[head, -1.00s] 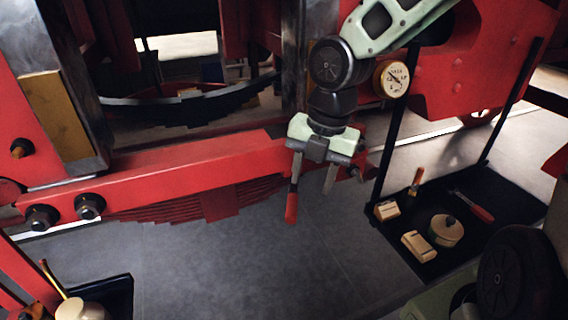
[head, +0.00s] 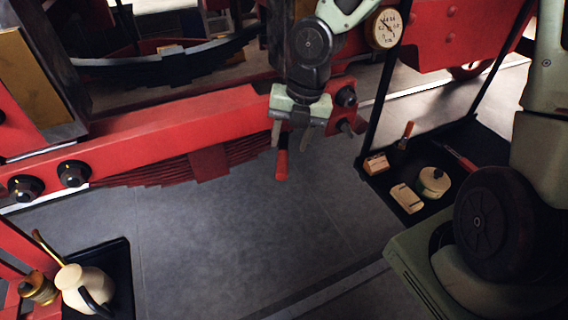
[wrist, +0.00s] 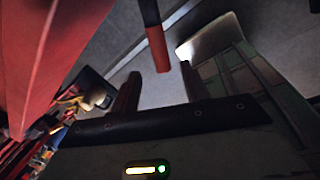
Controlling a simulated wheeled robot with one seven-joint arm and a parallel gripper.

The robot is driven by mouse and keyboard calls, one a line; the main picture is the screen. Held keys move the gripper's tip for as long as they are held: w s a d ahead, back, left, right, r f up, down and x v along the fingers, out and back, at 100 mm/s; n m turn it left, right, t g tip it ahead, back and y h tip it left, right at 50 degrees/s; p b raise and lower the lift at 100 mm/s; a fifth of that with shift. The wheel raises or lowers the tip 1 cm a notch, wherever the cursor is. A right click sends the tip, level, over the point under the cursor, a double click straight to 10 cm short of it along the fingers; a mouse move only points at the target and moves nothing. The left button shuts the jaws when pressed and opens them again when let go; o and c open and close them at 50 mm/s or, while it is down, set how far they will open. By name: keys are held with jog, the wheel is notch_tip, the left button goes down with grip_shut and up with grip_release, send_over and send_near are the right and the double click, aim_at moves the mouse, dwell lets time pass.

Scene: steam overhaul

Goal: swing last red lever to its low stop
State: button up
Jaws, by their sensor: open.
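The red lever (head: 282,165), a dark rod with a red grip, hangs steeply downward just under my gripper in the head view. Its upper end is hidden behind my gripper. My gripper (head: 290,137) points down with its two fingers apart, and the red grip reaches below the fingertips, nearer the left one. In the wrist view the red grip (wrist: 158,49) shows between and just beyond the fingertips of my gripper (wrist: 160,75). Nothing is held; I cannot tell whether a finger touches the lever.
A red beam (head: 170,125) with large bolts runs behind my gripper. A pressure gauge (head: 385,28) is at upper right. A black tray (head: 425,200) at right holds a round tin and tools. A cream oil can (head: 85,288) stands at lower left. Grey floor between is clear.

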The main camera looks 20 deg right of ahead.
aim_at(283, 162)
jog(key=f, duration=0.2)
jog(key=f+b, duration=0.1)
jog(key=f, duration=0.1)
jog(key=a+f, duration=0.1)
jog(key=f, duration=0.2)
jog(key=shift+w+a, duration=0.1)
jog(key=shift+w, duration=0.2)
grip_shut()
